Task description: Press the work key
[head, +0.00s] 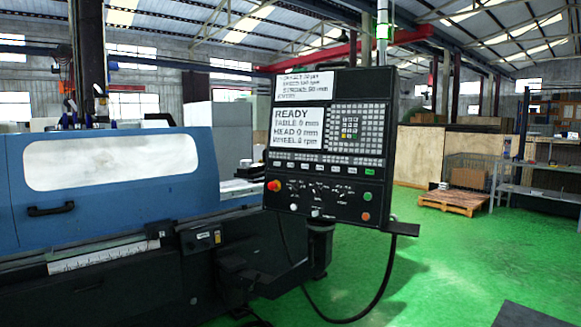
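The control panel (335,178) of the grinder is a black upright box in the middle of the head view. Its white display (297,128) reads READY, with table, head and wheel lines below. A grid of small keys (356,131) is to the right of the display, and a row of small keys runs beneath. Lower down are a red-orange knob (273,185), a green button (367,196) and an orange-red button (366,216). Key labels are too small to read, so I cannot tell which is the work key. My gripper is not in view.
The blue grinder body (110,180) with a pale window stands at the left. A black cable (385,285) loops from the panel to the green floor (440,260). A wooden pallet (453,200) and shelving (540,160) are at the right.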

